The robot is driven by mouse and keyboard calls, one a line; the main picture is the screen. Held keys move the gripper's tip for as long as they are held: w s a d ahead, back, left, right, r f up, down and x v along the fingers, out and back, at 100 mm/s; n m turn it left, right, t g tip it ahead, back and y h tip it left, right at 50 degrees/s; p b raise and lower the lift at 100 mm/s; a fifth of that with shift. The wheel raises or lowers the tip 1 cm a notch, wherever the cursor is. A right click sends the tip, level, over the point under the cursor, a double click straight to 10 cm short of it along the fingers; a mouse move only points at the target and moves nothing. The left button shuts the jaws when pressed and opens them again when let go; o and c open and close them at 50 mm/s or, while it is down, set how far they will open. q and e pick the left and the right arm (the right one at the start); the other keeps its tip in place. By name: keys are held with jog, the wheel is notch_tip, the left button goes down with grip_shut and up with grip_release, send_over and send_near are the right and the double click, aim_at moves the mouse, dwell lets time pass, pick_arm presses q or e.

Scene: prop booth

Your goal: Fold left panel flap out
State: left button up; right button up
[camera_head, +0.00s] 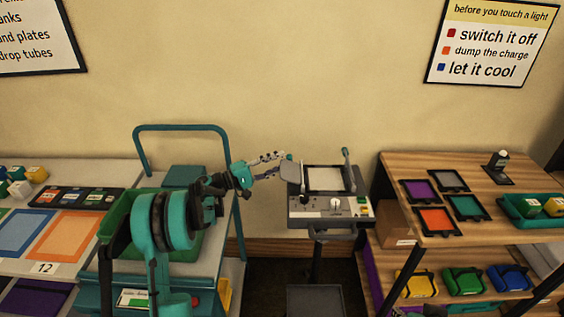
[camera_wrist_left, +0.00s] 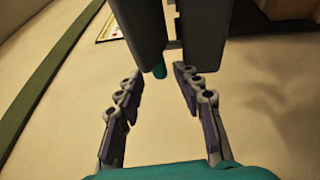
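The panel unit (camera_head: 308,212) stands on a post in the middle of the head view, with a pale panel face, a white knob and small coloured buttons. Its left flap (camera_head: 293,173) is a dark grey plate at the unit's left edge. The right flap (camera_head: 357,178) stands raised with a teal-tipped post. My left gripper (camera_head: 281,163) reaches in from the left, beside the left flap. Contact is unclear. My right gripper does not show.
A teal cart (camera_head: 182,129) with a green bin (camera_head: 118,218) stands left of the unit. A wooden shelf table (camera_head: 405,165) with coloured frames, bins and a small lamp-like item stands at right. A cardboard box (camera_head: 396,223) sits close to the unit's right side.

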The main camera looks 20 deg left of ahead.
pick_arm(q)
jog(key=v, duration=0.6)
jog(key=shift+s, duration=0.15)
jog(key=shift+d+f, duration=0.1)
dwell(0.3)
